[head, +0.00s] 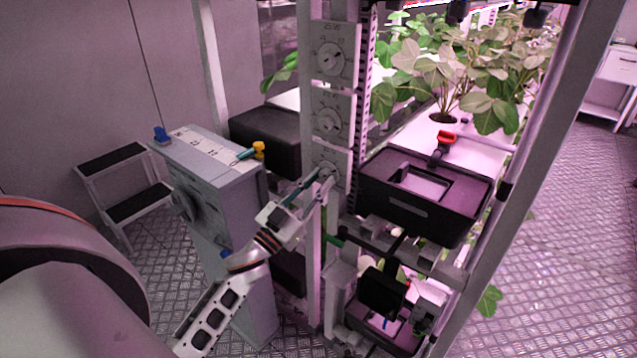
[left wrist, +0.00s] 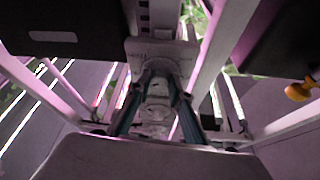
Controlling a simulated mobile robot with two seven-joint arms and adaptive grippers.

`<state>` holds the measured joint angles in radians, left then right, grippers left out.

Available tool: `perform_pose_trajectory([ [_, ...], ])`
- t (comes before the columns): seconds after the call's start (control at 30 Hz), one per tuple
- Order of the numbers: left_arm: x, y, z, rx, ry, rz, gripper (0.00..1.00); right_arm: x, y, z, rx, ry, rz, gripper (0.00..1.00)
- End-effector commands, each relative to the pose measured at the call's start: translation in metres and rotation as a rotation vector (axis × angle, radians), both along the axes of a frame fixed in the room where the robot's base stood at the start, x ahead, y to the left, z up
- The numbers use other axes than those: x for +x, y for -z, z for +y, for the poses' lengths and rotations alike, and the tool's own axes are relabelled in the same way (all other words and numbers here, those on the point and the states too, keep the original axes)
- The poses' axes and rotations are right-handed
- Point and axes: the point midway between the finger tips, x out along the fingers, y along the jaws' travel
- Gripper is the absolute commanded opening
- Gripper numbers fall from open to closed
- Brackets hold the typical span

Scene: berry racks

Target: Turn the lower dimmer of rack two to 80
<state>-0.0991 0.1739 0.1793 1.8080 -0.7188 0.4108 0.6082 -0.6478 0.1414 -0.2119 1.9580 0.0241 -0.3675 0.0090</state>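Three pale dimmer plates with round dials are stacked on the rack post in the head view: the top dimmer (head: 331,60), the middle dimmer (head: 328,118) and the lowest dimmer (head: 326,160). My left gripper (head: 322,174) is at the lowest one, its fingers partly covering the dial. In the left wrist view the gripper's teal-edged fingers (left wrist: 160,82) point at a pale plate (left wrist: 150,47). Their tips flank the knob closely, with a small gap between them. I cannot tell whether they press on it. The dial reading is unreadable. My right gripper does not show.
A black tray (head: 425,218) sits right of the post, with leafy plants (head: 470,75) behind. A step stool (head: 125,180) is farther left. The floor at right is open.

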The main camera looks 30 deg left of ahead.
Motion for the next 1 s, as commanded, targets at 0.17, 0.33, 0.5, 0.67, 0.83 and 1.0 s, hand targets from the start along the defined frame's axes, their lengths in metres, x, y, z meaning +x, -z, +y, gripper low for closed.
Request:
perform_pose_trajectory([
  [0.17, 0.000, -0.001, 0.001, 0.059, 0.002, -0.004, 0.00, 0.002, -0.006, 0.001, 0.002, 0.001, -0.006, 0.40],
  [0.33, 0.000, -0.003, 0.003, 0.251, 0.003, -0.019, 0.00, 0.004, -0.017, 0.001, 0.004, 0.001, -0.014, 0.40],
  [0.5, 0.000, -0.004, 0.005, 0.416, 0.002, -0.033, 0.00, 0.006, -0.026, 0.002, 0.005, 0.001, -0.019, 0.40],
  [0.67, 0.000, -0.003, 0.005, 0.472, 0.001, -0.038, 0.00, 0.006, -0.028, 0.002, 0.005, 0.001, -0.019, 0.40],
  [0.83, 0.000, -0.002, 0.005, 0.471, 0.000, -0.038, 0.00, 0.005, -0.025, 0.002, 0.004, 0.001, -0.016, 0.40],
  [1.0, 0.000, -0.002, 0.004, 0.471, 0.001, -0.038, 0.37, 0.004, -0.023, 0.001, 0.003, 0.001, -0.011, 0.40],
])
